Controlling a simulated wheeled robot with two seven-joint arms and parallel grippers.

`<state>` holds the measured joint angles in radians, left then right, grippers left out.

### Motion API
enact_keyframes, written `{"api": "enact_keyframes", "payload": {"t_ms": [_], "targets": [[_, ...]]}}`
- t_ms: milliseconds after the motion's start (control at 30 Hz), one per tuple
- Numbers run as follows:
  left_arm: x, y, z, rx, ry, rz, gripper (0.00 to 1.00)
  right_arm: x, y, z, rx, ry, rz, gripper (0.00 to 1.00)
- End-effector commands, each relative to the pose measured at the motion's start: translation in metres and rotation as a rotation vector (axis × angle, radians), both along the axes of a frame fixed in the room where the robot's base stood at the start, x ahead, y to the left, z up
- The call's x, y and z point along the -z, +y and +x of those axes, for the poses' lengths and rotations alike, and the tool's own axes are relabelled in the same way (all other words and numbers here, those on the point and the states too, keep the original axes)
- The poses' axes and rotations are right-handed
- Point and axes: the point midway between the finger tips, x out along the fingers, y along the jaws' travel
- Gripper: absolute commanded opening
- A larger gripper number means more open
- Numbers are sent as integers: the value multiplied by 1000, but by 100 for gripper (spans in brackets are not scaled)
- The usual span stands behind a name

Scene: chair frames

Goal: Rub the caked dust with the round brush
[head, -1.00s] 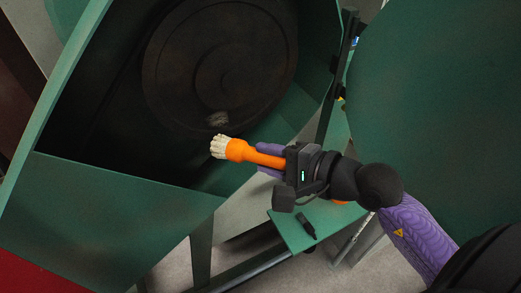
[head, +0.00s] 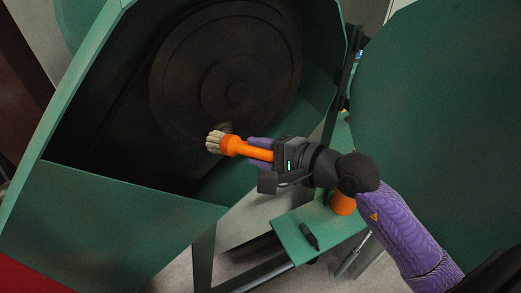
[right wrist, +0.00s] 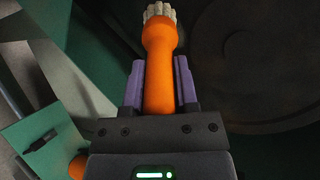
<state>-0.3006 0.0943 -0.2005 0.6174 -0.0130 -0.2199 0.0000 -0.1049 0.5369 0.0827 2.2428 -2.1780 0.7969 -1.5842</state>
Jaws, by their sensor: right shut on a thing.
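The round brush has an orange handle (head: 246,149) and pale bristles (head: 214,141). My right gripper (head: 258,148) is shut on the handle, with the bristles pointing left in the head view. In the right wrist view the handle (right wrist: 160,75) lies between the purple fingers and the bristles (right wrist: 159,11) point up and away. The caked dust (head: 224,128) is a small greyish patch low on the dark round disc (head: 205,75) inside the green housing. The brush partly covers it in the head view. I cannot tell whether the bristles touch anything. My left gripper is out of view.
The green housing's front panel (head: 120,210) and side edges surround the dark opening. A large green cover (head: 440,90) stands at the right. A green shelf (head: 290,232) below holds a small black object (head: 309,236) and an orange object (head: 342,204).

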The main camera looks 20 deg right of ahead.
Motion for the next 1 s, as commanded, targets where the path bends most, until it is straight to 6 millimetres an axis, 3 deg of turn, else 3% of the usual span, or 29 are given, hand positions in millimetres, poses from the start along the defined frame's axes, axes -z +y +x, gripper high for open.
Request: {"api": "enact_keyframes", "payload": {"t_ms": [467,733,1000], "targets": [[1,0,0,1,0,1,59,0,0,6,0,-1,0,0],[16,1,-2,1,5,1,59,3,-18,6,1,0,-1,0],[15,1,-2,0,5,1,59,0,-20,6,0,-1,0,0]]}}
